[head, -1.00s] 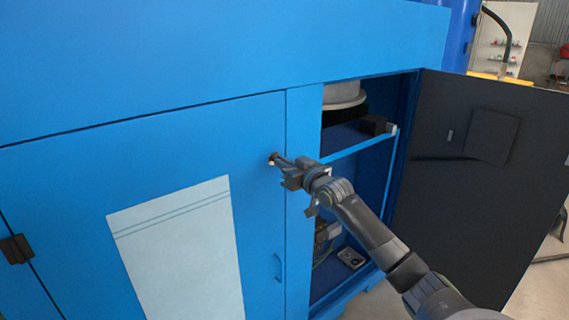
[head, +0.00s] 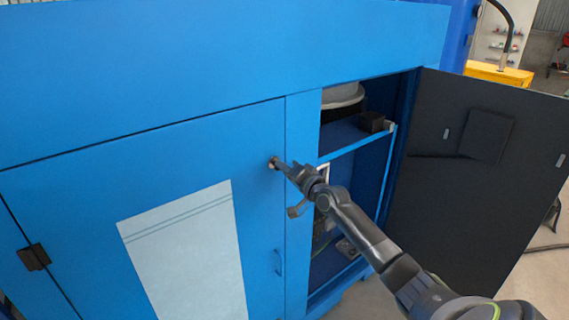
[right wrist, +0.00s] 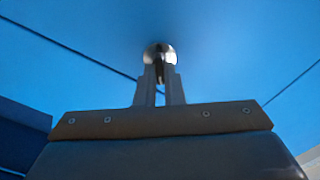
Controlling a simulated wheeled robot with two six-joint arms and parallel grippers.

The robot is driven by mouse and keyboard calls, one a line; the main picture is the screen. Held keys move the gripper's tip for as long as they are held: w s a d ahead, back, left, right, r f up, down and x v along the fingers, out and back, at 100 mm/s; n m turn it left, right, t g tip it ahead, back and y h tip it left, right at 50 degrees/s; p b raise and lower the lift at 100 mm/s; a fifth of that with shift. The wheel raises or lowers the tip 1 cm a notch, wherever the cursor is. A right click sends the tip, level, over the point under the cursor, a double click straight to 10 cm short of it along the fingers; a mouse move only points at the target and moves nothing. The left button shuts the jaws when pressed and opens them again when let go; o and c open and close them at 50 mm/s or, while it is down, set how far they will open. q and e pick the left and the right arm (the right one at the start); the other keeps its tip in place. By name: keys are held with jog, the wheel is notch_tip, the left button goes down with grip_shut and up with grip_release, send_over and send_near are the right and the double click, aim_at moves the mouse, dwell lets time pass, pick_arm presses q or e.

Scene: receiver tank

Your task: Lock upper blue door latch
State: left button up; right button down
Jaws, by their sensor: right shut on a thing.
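The upper latch (head: 273,162) is a small round metal piece near the top right corner of the closed blue door (head: 90,185). In the right wrist view the latch (right wrist: 157,50) shows as a shiny disc with a dark key-like part in its middle. My right gripper (head: 281,166) reaches it from the right, and its fingers are shut on the latch's middle part. In the right wrist view the fingers (right wrist: 158,76) stand close together at the disc. The fingers hide part of the latch. My left gripper is not in view.
Right of the closed door, the cabinet stands open with a blue shelf (head: 345,138) inside. A dark open door (head: 440,190) swings out at the right, beyond my right arm. A paper-like pale panel (head: 185,255) is on the closed door.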

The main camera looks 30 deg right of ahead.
jog(key=shift+f+m+p, duration=0.1)
jog(key=shift+m+p, duration=1.2)
jog(key=shift+m, duration=2.2)
jog(key=c, duration=1.5)
grip_release()
jog(key=shift+c, duration=0.2)
